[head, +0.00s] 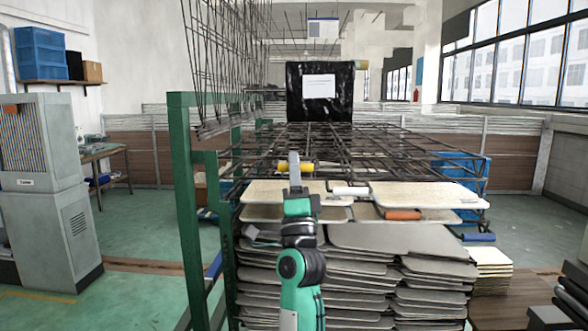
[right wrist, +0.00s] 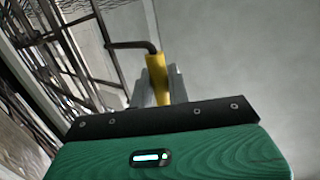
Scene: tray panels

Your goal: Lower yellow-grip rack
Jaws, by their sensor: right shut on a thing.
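The yellow grip (head: 283,168) is a short bar at the near left of the wire racks, just above the tray panels. In the right wrist view the yellow grip (right wrist: 156,70) sits on a bent dark rod. My right gripper (head: 295,172) is shut on it; its fingers show on both sides in the wrist view (right wrist: 160,88). The yellow-grip rack's dark wires (head: 330,145) seem to lie about level behind the grip, but I cannot tell them from neighbouring racks. My left gripper is not in view.
A white grip (head: 350,190), an orange grip (head: 403,215) and a blue grip (head: 478,237) mark lower levels. Grey tray panels (head: 400,240) are stacked beneath. A green post (head: 186,210) stands at left. A raised wire rack (head: 225,60) stands upright above it.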

